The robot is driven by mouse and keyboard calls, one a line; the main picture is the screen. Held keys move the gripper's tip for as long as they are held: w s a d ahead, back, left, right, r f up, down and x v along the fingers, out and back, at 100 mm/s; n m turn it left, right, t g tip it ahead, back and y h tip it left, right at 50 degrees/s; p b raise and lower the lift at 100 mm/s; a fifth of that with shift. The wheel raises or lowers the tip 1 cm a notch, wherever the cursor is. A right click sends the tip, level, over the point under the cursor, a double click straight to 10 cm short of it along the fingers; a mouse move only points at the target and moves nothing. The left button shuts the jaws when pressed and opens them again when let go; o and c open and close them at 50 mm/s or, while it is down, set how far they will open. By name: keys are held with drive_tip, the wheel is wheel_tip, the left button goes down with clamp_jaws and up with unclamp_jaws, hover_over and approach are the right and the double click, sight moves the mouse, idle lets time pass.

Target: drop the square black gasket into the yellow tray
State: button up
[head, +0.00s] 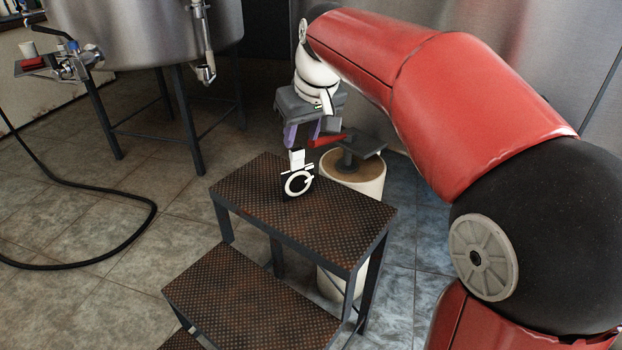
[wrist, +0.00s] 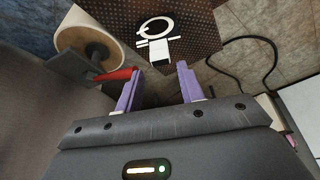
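My gripper (head: 302,137) is open and empty above the top step, pointing down; its purple fingers show spread apart in the wrist view (wrist: 159,72). I cannot tell whether the dark square is the black gasket. The fingers are apart from it. I see no yellow tray in either view.
The brown metal step stand (head: 340,228) has a mostly bare top. Close behind the gripper, a red-handled grey object (head: 352,145) sits on a cream drum (head: 370,183). A steel tank (head: 150,35) stands at the back left. A black hose (head: 140,225) crosses the tiled floor.

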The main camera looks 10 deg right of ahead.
sight(297, 149)
drive_tip(key=shift+w+a+f, duration=0.1)
drive_tip(key=shift+w+f, duration=0.35)
drive_tip(key=shift+f, duration=0.15)
drive_tip(key=b+x, duration=0.1)
drive_tip(key=x, duration=0.5)
drive_tip(key=shift+a+f, duration=0.1)
drive_tip(key=shift+f, duration=0.2)
drive_tip(key=c, duration=0.8)
drive_tip(key=shift+r, duration=0.2)
